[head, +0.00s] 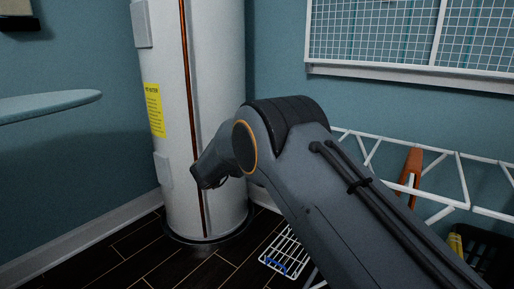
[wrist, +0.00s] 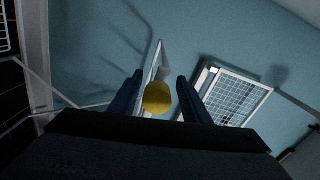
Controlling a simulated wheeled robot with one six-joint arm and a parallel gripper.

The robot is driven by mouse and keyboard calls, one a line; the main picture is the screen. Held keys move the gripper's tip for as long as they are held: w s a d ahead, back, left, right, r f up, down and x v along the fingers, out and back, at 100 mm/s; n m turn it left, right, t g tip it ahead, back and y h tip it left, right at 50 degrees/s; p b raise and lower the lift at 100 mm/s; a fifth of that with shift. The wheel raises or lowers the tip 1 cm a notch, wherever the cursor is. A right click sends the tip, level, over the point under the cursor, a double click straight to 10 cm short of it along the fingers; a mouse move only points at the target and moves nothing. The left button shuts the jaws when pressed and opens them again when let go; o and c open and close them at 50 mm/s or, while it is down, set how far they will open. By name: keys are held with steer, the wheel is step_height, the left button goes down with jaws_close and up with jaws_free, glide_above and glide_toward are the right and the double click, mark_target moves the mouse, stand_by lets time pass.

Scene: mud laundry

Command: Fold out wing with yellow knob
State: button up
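The yellow knob (wrist: 157,98) shows in the middle of the wrist view, between the two fingers of my gripper (wrist: 158,92). The fingers are apart, with a visible gap on each side of the knob. I cannot tell whether the fingertips reach past it. A thin white-edged strip (wrist: 150,75) runs up behind the knob; it may be the wing seen nearly edge-on. In the head view my arm shows, but the gripper and knob cannot be made out.
A white water heater (head: 215,80) stands left of my arm. A white drying frame (head: 440,155) is at right, with a wire rack (head: 287,252) low on the dark floor. A gridded white-framed panel (head: 400,30) is on the wall. An ironing board (head: 45,105) juts in at left.

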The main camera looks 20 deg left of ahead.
steer(key=shift+s+a, duration=0.15)
steer(key=p+v, duration=0.2)
steer(key=v, duration=0.5)
steer(key=shift+s, duration=0.25)
